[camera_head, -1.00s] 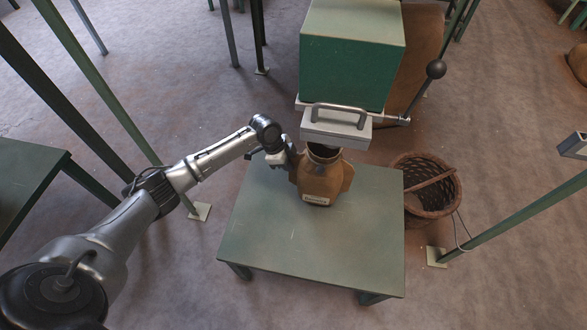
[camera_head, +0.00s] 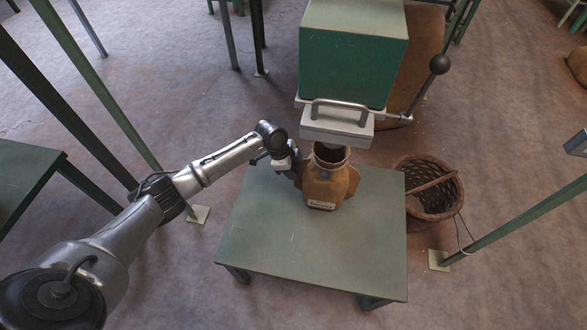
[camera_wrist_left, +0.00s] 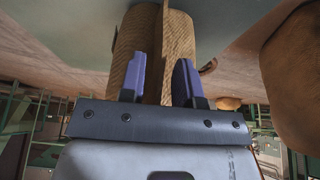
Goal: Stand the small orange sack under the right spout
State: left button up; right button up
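The small brown-orange sack (camera_head: 326,184) stands upright on the green table, its open dark mouth facing up and a pale label on its front. It is close to the grey spout (camera_head: 335,130) under the green hopper; its mouth shows in front of the spout's lower edge. My left gripper (camera_head: 297,170) is at the sack's left side. In the left wrist view, its two blue fingers (camera_wrist_left: 160,80) stand apart, with the sack's woven side (camera_wrist_left: 180,35) and a narrow vertical flap between them. I see gaps beside the flap. My right gripper is out of view.
The green table (camera_head: 300,250) is clear in front of the sack. A wicker basket (camera_head: 436,207) stands on the floor at the table's right. A lever with a black knob (camera_head: 439,64) sticks out right of the hopper (camera_head: 352,60). Green posts stand left and right.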

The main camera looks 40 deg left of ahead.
pick_arm(q)
jog(key=p+v, duration=0.6)
jog(key=v, duration=0.6)
jog(key=s+d+f+n, duration=0.2)
jog(key=s+d+f, duration=0.8)
jog(key=s+d, duration=0.4)
jog(key=s+d+r+n+y, duration=0.1)
jog(key=s+n, duration=0.3)
jog(key=s, duration=0.4)
jog(key=s+d+r+n+t+y, duration=0.1)
jog(key=s+d+r+n+y, duration=0.1)
jog(key=s, duration=0.7)
jog(key=shift+s+r+n+y, duration=0.25)
jog(key=shift+r+n+y, duration=0.2)
jog(key=shift+n, duration=0.65)
